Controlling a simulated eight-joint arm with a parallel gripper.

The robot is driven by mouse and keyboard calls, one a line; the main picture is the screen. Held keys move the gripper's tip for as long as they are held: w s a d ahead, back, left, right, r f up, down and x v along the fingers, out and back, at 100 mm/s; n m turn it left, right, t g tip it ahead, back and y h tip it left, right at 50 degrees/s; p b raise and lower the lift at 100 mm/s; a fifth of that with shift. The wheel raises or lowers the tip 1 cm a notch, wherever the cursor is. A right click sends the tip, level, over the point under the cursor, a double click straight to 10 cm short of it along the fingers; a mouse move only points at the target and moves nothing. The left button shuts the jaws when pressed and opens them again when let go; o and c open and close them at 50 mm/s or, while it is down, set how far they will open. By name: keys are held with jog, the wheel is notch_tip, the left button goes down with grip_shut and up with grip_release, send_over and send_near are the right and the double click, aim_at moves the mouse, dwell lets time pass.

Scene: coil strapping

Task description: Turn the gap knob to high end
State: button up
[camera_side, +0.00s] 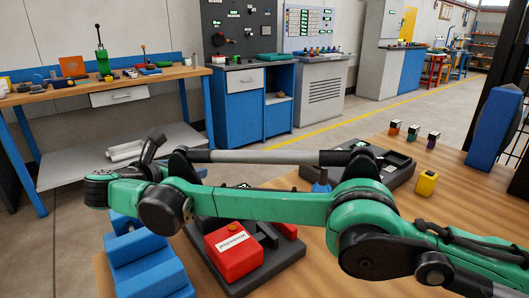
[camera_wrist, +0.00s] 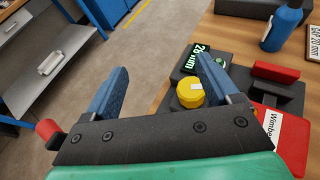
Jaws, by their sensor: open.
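A round yellow knob (camera_wrist: 190,94) with a white mark on top sits on a dark unit in the wrist view; I take it to be the gap knob. Beside it a dark display (camera_wrist: 195,60) shows green digits that look like "26 mm". A card (camera_wrist: 314,42) at the right edge seems to read "GAP 20 mm". My gripper (camera_wrist: 163,72) is open, with its two blue fingers spread wide and nothing between them. The knob is near the right finger, which is in front of part of the unit. In the side view my arm hides the knob.
A red block with a white label (camera_side: 233,250) stands on the dark unit, and blue blocks (camera_side: 140,262) lie left of it. A blue bottle (camera_wrist: 282,27) stands beyond the unit.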

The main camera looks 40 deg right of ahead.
jog(key=w+d+r+n+t+y, duration=0.1)
jog(key=w+r+n+t+y, duration=0.2)
jog(key=w+n+t+y, duration=0.35)
jog(key=w+d+r+n+t+y, duration=0.2)
jog(key=w+r+n+t+y, duration=0.1)
jog(key=w+n+y, duration=0.6)
jog(key=s+d+f+n+g+y, duration=0.2)
jog(key=s+f+n+g+y, duration=0.1)
jog(key=s+n+g, duration=0.1)
jog(key=s+d+f+n+g+y, duration=0.2)
jog(key=s+f+n+g+y, duration=0.1)
jog(key=s+g, duration=0.3)
jog(key=s+d+f+n+g+y, duration=0.2)
jog(key=s+f+n+g+y, duration=0.1)
jog(key=s+f+n+g, duration=0.2)
jog(key=shift+s+d+n, duration=0.15)
jog(key=shift+s+n, duration=0.1)
jog(key=shift+s, duration=0.75)
jog(key=shift+f, duration=0.4)
jog(key=shift+x, duration=2.9)
jog(key=shift+r, duration=0.1)
grip_shut()
